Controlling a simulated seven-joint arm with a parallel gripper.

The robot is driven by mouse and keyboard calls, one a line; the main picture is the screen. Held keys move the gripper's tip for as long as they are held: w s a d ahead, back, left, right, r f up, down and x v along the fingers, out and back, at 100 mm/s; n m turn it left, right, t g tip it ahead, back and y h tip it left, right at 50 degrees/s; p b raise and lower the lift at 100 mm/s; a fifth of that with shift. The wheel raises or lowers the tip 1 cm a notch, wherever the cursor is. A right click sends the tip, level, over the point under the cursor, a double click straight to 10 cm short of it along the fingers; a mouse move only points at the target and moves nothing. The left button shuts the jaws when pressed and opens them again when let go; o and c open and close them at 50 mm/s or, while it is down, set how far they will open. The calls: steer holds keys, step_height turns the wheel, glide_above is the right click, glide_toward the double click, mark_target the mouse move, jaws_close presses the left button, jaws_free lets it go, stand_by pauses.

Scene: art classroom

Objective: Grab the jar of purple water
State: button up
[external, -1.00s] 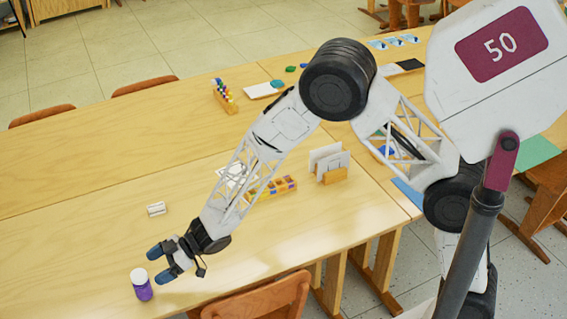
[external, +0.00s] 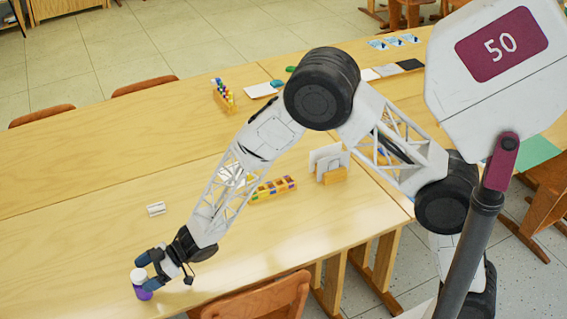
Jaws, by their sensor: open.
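The jar of purple water (external: 140,292) stands upright on the wooden table near its front left edge in the external view. It has a white lid and a purple body. My gripper (external: 146,272) is open, with its blue-tipped fingers at the jar, one on the far side and one on the near side. The near finger covers part of the jar. I cannot tell whether either finger touches it.
A small white block-like item (external: 156,209) lies behind the jar. A tray of colored pieces (external: 272,189) and a holder with white cards (external: 330,163) stand to the right. A chair (external: 262,298) is at the front edge. The table left of the jar is clear.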

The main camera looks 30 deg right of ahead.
steer(key=shift+x, duration=1.15)
steer(key=shift+c, duration=0.5)
steer(key=c, duration=1.1)
steer(key=shift+r, duration=0.1)
steer(key=shift+r, duration=0.75)
step_height(320, 180, up, 2)
steer(key=shift+r, duration=0.1)
steer(key=s+d+r, duration=0.1)
steer(key=s+d, duration=0.8)
steer(key=d, duration=0.3)
steer(key=shift+s+d, duration=0.35)
